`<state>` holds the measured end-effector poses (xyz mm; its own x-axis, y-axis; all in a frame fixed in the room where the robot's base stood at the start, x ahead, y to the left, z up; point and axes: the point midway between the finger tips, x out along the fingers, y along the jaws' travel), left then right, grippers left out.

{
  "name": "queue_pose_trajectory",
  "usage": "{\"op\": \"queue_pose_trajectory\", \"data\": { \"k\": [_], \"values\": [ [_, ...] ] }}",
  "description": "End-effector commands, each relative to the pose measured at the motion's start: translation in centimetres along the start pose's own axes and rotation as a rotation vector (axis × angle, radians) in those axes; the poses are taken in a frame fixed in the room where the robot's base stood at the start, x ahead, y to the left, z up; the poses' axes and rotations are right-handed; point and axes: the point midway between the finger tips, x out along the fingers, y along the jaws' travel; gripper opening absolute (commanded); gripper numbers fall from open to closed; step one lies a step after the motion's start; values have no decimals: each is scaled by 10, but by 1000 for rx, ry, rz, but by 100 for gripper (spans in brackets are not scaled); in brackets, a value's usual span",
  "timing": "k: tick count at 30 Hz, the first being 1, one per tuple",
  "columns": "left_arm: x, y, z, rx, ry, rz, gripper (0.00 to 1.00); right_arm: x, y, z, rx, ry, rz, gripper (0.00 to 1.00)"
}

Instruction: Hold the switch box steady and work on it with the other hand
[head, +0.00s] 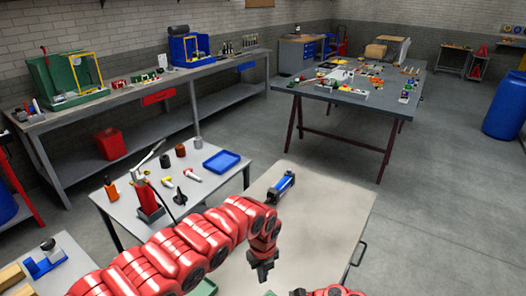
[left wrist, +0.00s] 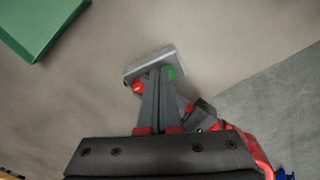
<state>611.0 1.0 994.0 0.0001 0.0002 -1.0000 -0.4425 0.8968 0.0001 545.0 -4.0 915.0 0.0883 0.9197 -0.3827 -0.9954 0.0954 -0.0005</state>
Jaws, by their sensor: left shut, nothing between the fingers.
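The switch box (left wrist: 150,60) is a small grey box with a red button (left wrist: 138,87) and a green button (left wrist: 171,72) in the left wrist view. It lies tilted in that picture, just past my left fingertips, which cover part of it. I cannot tell whether they touch it. My left gripper (head: 262,272) is shut and empty, pointing down over the pale table; its fingers also show in the left wrist view (left wrist: 160,72). My right arm shows at the bottom edge of the head view. A dark part of my right gripper (left wrist: 203,110) is beside the box; its jaws are unclear.
The pale table (head: 325,215) bears a blue and black device (head: 281,188) at its back left. A green container (left wrist: 40,22) is at the upper left of the left wrist view. A side table (head: 222,190) holds tools and a blue tray (head: 221,161). The pale table's right part is clear.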

Motion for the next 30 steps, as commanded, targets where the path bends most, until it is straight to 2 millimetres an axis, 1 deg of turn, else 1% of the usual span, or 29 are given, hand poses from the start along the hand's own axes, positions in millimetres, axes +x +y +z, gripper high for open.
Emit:
{"op": "queue_pose_trajectory", "data": {
  "k": [2,9,12,16,24,30],
  "values": [
    [0,-1,0,1,0,0,0,0,0,0,0,0,0,0],
    [-8,-22,-4,3,0,-1,0,0,0,0,0,0,0,0],
    [-6,-24,-4,0,1,0,0,0,0,0,0,0,0,0],
    [6,-24,-5,1,3,3,0,0,0,0,0,0,0,0],
    [42,-24,-5,0,4,2,0,0,0,0,0,0,0,0],
    [58,-24,-5,0,3,0,0,0,0,0,0,0,0,0]
  ]
}}
